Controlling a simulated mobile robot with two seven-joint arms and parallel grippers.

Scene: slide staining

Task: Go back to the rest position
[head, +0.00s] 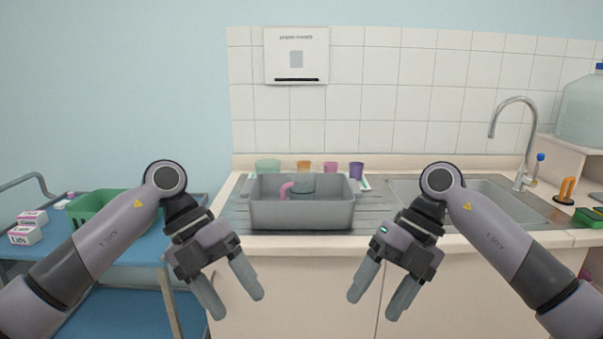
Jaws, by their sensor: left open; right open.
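My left gripper (234,294) is open and empty, pointing down in front of the counter's cupboard doors. My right gripper (378,296) is open and empty at about the same height, to its right. The two arms stand roughly mirrored, with the grippers apart from each other and touching nothing that I can see. Between and beyond them a grey basin (301,215) sits on the draining board. It holds something with a pink curved part (286,190) and a clear greyish vessel, both partly hidden by its front wall.
Several coloured cups, including a purple one (356,171), stand behind the basin. A sink (500,205) with a tall tap (527,150) is at right. At left, a blue trolley (130,250) carries a green crate (88,207) and small white boxes (25,235). Space between the grippers is clear.

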